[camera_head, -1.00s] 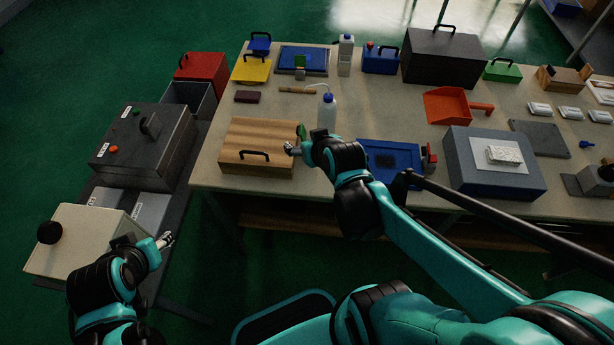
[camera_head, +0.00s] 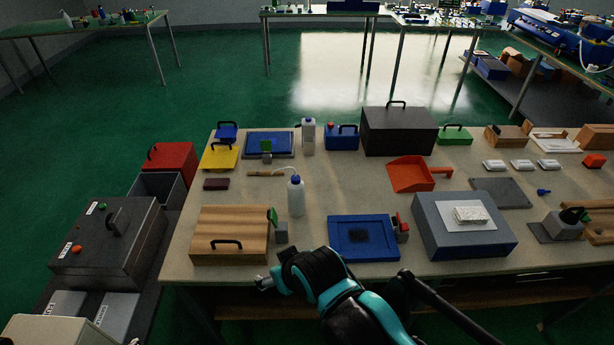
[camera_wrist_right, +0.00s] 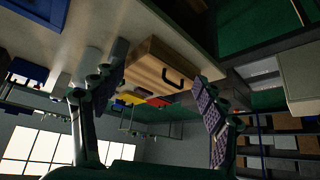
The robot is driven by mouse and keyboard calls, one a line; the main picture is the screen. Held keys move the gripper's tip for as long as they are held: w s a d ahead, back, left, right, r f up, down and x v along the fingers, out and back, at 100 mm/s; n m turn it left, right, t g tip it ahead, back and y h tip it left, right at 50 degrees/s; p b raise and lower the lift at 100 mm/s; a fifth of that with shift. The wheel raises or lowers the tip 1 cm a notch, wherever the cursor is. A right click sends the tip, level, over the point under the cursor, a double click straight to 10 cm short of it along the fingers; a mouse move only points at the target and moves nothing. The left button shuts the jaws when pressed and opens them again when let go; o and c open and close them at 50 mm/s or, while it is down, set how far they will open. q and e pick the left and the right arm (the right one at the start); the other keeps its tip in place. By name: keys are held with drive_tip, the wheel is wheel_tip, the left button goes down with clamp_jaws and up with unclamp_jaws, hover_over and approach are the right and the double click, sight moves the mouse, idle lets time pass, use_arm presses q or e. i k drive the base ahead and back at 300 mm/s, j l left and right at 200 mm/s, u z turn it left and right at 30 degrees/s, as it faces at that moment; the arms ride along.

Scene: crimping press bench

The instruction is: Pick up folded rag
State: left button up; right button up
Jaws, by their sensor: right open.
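The likeliest folded rag is a white, textured folded piece (camera_head: 471,215) on a white sheet atop the grey-and-blue box (camera_head: 425,232), right of centre in the head view. I cannot be sure that it is the rag. My right gripper (camera_head: 263,283) is at the table's front edge, below the wooden box, well left of the white piece and apart from it. In the right wrist view my right gripper (camera_wrist_right: 146,100) is open, its two fingers spread with nothing between them. My left gripper is out of view.
A wooden box with a black handle (camera_head: 230,228) stands close beyond my right gripper. A blue tray (camera_head: 363,255), a white bottle (camera_head: 296,197) and an orange dustpan (camera_head: 410,174) stand on the table (camera_head: 345,190). A dark case (camera_head: 398,131) is at the back.

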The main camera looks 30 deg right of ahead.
sight(474, 215)
drive_tip(key=z, duration=2.45)
